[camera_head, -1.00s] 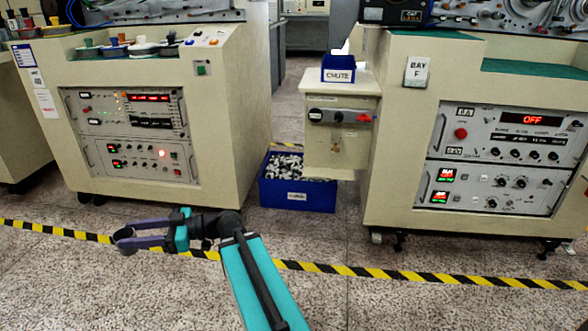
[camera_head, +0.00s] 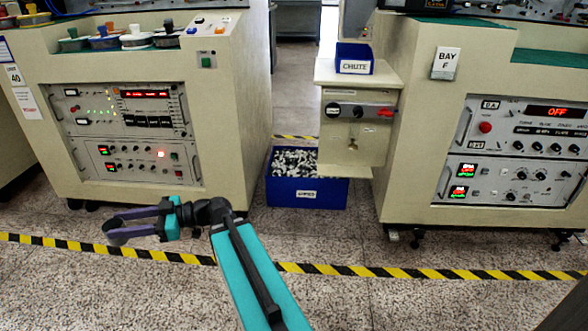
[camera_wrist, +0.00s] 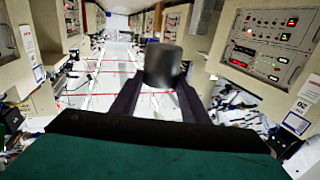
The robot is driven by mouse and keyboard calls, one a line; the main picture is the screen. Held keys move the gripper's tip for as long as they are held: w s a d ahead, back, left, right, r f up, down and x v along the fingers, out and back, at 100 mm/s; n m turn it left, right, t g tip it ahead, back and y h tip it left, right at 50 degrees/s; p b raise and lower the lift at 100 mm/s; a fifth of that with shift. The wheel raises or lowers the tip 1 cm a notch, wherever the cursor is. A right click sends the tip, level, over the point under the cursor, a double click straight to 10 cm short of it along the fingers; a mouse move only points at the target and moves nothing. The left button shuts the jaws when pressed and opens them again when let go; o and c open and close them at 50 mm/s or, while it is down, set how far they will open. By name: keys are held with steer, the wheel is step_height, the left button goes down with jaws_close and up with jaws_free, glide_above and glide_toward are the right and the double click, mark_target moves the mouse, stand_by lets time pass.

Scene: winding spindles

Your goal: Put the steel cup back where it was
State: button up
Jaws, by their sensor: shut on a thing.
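My gripper (camera_head: 112,228) is at the lower left of the head view, with its purple fingers pointing left over the floor. It is shut on a small dark grey cup (camera_wrist: 162,66), seen in the wrist view between the two dark fingers. The cup's body is plain and looks roughly upright there. In the head view the cup is small and largely merges with the fingertips. The gripper is in front of the left machine cabinet and apart from it.
A blue bin (camera_head: 308,193) of metal parts sits on the floor by a beige stand holding a blue CHUTE box (camera_head: 355,66). The BAY F cabinet (camera_head: 415,140) stands right. Striped tape (camera_head: 330,269) crosses the floor.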

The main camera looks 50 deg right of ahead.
steer(key=shift+w+a, duration=0.1)
steer(key=shift+a, duration=0.1)
steer(key=shift+w+d+r, duration=0.1)
steer(key=shift+d, duration=0.1)
steer(key=w+d+r+m+t+h, duration=0.15)
steer(key=d+m+t+h, duration=0.4)
steer(key=d, duration=1.25)
steer(key=d+r+m+t+h, duration=0.2)
steer(key=d+m+h, duration=0.7)
steer(key=d, duration=0.9)
steer(key=s+d+f+m+g+h, duration=0.2)
steer(key=s+d+f+h, duration=0.2)
steer(key=d, duration=0.5)
steer(key=s+d+f+m+g+h, duration=0.3)
steer(key=s+d+f+h, duration=0.2)
steer(key=s+d, duration=0.4)
steer(key=s+d+f+m+g+h, duration=0.2)
steer(key=s+d+f+h, duration=0.3)
steer(key=d, duration=0.5)
steer(key=shift+s+f+g+h+b, duration=0.25)
steer(key=shift+s+g+h+b, duration=0.15)
steer(key=shift+s, duration=0.45)
